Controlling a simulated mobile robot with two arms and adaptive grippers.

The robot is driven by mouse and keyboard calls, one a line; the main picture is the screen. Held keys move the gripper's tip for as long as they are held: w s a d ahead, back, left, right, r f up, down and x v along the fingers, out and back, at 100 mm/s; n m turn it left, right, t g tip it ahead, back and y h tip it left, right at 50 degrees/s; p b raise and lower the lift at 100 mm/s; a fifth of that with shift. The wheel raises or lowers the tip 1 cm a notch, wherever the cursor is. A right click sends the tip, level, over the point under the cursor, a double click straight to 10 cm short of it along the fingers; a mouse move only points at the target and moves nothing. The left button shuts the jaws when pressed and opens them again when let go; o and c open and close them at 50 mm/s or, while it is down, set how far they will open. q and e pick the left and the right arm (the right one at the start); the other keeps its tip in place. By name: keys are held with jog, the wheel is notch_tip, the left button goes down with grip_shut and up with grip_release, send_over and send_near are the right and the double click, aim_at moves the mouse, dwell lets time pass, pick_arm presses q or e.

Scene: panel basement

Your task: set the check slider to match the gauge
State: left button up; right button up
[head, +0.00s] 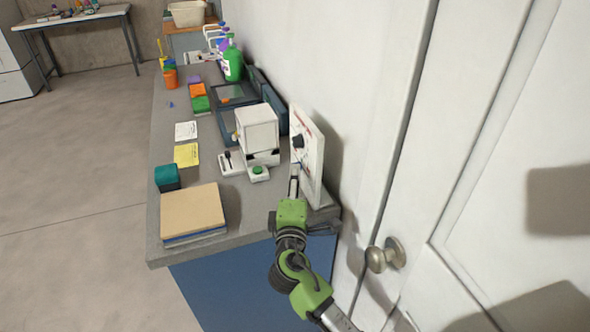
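A white panel (312,170) stands upright near the wall at the right end of the counter, seen at a steep angle. Its face carries a black knob (298,141) and some small coloured marks. I cannot make out a gauge reading or the check slider at this angle and size. My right gripper (294,178), with a green body, points at the lower part of the panel face. Its fingertips are at or very near the panel; I cannot tell whether they touch. The fingers look narrow, and their gap is not clear. My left gripper is not in view.
On the grey counter (238,208) are a white box-shaped device (257,130), a green-button box (258,173), a small lever box (230,163) and a tan stack (193,210). A door knob (385,254) sticks out right of my arm. Open floor lies left.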

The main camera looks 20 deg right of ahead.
jog(key=shift+x, duration=1.6)
grip_shut()
jog(key=s+p, duration=0.1)
jog(key=s, duration=0.4)
jog(key=shift+w+f, duration=0.15)
grip_release()
